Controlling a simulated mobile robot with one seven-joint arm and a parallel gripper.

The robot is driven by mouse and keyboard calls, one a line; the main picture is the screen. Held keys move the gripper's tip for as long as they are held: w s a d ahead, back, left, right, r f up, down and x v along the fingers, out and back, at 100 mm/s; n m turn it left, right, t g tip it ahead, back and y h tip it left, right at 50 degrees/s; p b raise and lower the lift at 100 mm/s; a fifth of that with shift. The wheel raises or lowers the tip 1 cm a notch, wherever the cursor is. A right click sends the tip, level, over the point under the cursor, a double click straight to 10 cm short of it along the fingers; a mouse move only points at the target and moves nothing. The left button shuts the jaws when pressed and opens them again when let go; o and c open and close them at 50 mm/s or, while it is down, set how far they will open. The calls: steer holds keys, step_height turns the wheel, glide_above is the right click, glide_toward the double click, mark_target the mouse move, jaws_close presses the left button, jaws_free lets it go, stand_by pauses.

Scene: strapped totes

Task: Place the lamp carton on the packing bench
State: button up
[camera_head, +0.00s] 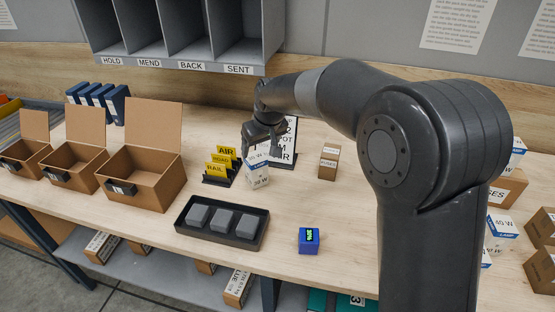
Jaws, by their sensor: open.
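A white lamp carton (258,178) with a blue band and wattage print is near the middle of the packing bench (345,215), in front of the sign board. It looks slightly turned or tilted. I cannot tell whether its base fully touches the bench. My gripper (258,153) is open, pointing down at the carton's top. Its fingertips overlap the carton's upper part, and whether they touch it is unclear. Another lamp carton, marked 40 W (502,228), stands at the right, partly hidden by my arm.
Yellow AIR, ROAD and RAIL cards (218,167) stand close left of the carton. A dark tray (184,224) with grey blocks lies in front. A fuses box (329,162), blue device (309,240) and open cardboard boxes (140,182) also occupy the bench. Pigeonholes (185,62) hang behind.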

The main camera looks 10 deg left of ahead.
steer(key=s+d+r+m+t+h, duration=0.1)
steer(key=s+d+r, duration=0.25)
steer(key=d, duration=0.45)
steer(key=s+d+r+m, duration=0.2)
steer(key=s+d+r, duration=0.15)
steer(key=d, duration=0.45)
steer(key=s+d+r+m+t+h, duration=0.1)
steer(key=s+d+r, duration=0.2)
steer(key=s+d, duration=0.3)
steer(key=s+d+f+m, duration=0.1)
steer(key=s+d+m, duration=0.1)
steer(key=s+d, duration=0.5)
steer(key=s+d+f+m+h, duration=0.1)
steer(key=s+d+f+m, duration=0.1)
steer(key=s+d, duration=0.5)
steer(key=shift+s+d+f+m, duration=0.15)
steer(key=shift+s+m, duration=0.35)
steer(key=shift+s, duration=0.65)
stand_by(3.2)
